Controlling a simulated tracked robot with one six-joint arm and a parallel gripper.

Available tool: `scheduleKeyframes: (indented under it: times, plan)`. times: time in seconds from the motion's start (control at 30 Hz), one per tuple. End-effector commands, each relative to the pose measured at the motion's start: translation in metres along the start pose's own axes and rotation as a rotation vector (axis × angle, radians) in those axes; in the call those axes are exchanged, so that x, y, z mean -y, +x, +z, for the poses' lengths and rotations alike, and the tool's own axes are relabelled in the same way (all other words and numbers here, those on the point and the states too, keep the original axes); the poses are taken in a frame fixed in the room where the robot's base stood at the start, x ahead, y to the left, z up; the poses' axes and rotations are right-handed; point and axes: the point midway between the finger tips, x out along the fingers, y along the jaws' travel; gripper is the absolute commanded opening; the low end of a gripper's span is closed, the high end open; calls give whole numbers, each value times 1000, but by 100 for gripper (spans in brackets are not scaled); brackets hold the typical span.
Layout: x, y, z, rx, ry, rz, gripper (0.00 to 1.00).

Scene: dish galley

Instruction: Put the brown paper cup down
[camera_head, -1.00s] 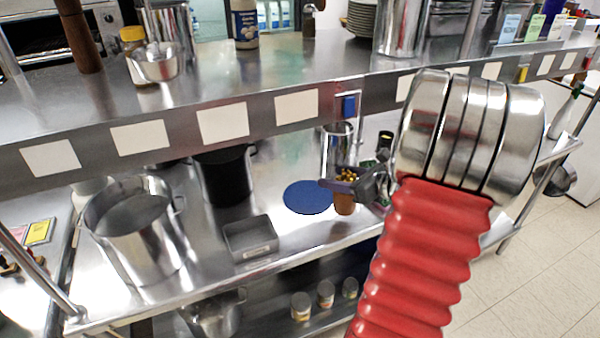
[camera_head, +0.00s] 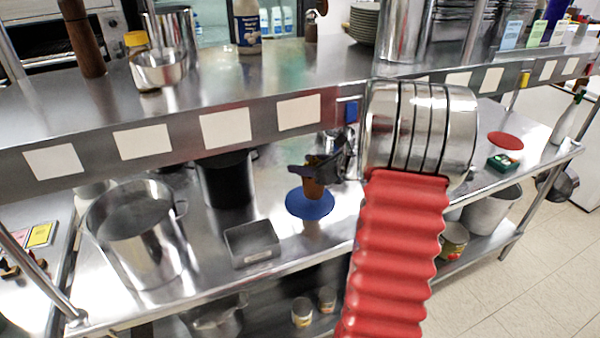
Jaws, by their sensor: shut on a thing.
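The brown paper cup (camera_head: 313,187) is held upright in my gripper (camera_head: 312,168), whose dark jaws are shut on it. In the picture the cup stands in front of the round blue mat (camera_head: 309,206) on the steel counter and covers part of it. I cannot tell whether the cup's base touches the mat or is a little above it. The jaws hide the cup's upper part. My red arm and its steel joint stand to the right of the cup.
A grey tin (camera_head: 252,243) stands on the counter left of the mat. A black pot (camera_head: 227,180) and a big steel pot (camera_head: 135,228) are farther left. A round red mat (camera_head: 505,140) and a small green box (camera_head: 502,162) lie at right. The upper shelf (camera_head: 250,85) overhangs the counter.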

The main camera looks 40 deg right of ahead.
Motion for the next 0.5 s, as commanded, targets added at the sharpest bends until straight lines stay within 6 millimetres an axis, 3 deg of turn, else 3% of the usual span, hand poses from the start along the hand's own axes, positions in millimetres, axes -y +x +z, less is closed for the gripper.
scheduleKeyframes:
  times: [0.23, 0.5]
  plan:
    - [-1, 15, 6, 0, -1, 2, 28]
    - [0, 26, -26, 0, 2, 1, 28]
